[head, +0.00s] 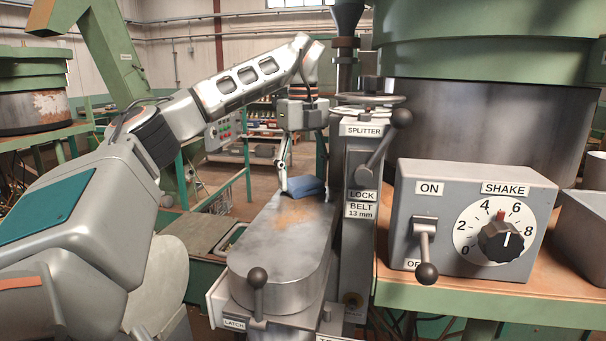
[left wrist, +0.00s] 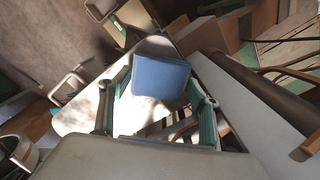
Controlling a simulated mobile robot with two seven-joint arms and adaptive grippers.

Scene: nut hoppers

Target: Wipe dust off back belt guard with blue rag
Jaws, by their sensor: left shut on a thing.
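The belt guard (head: 280,257) is a long grey metal cover with a rounded front end. Brownish dust (head: 292,221) lies on its top towards the far end. My left gripper (head: 288,184) points down at the guard's far end, shut on the folded blue rag (head: 307,187). The rag appears to rest on the guard top, though exact contact is hard to see. In the left wrist view the rag (left wrist: 160,78) sits between the gripper's fingers. My right gripper is in neither view.
The splitter column (head: 360,185) with its lock lever stands close along the guard's right side. A latch lever (head: 257,285) rises at the guard's front. A grey shake control box (head: 470,222) sits on the bench to the right. A green-framed stand is at the left.

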